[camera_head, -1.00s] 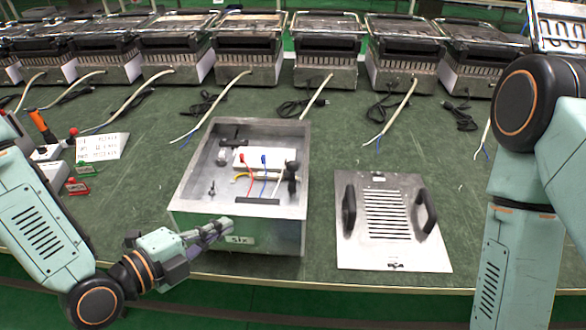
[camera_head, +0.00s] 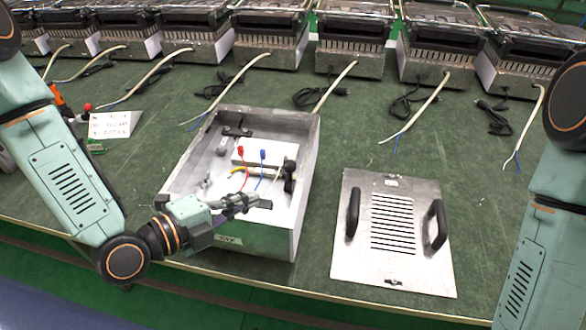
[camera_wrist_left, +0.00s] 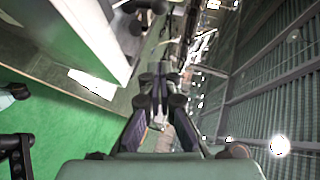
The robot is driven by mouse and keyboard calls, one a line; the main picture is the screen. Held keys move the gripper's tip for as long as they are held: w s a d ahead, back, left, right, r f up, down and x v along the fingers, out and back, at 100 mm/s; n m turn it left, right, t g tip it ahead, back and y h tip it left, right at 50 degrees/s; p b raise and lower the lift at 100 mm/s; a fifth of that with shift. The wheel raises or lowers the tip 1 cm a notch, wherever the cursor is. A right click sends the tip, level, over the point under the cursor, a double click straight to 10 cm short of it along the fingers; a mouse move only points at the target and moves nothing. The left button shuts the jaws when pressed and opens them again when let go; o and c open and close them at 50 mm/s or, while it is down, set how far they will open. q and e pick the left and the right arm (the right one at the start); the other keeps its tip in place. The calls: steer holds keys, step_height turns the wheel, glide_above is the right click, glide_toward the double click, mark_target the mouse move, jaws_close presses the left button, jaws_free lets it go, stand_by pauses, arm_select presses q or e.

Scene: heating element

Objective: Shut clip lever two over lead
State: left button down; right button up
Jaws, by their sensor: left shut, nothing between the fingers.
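The open metal box (camera_head: 309,165) stands on the green table with its inside facing up. Inside is a white block (camera_head: 279,157) with a red lever (camera_head: 241,150) and a blue lever (camera_head: 263,154) standing up on it. Red, yellow and blue leads run beside and below it. I cannot tell which lever is number two or how its lead sits. My left gripper (camera_head: 250,200) is shut and empty, over the front rim of the box, short of the levers. It also shows shut in the left wrist view (camera_wrist_left: 160,76). My right gripper is out of view.
A metal cover (camera_head: 350,268) with two black handles lies right of the box. Several grills (camera_head: 440,50) with loose cables line the back. A white card (camera_head: 112,124) lies at left. The table's front edge runs below the box.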

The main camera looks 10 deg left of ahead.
mark_target(289, 172)
arm_select(q)
steer(key=b+x, duration=0.2)
steer(key=x, duration=0.7)
steer(key=shift+f+b, duration=0.1)
steer(key=shift+b, duration=0.3)
steer(key=w, duration=0.2)
steer(key=w+f, duration=0.1)
steer(key=shift+w+a+f, duration=0.1)
steer(key=shift+w+a, duration=0.05)
steer(key=shift+a, duration=0.15)
steer(key=shift+w+a+f, duration=0.1)
steer(key=shift+w+a, duration=0.15)
steer(key=shift+w, duration=0.05)
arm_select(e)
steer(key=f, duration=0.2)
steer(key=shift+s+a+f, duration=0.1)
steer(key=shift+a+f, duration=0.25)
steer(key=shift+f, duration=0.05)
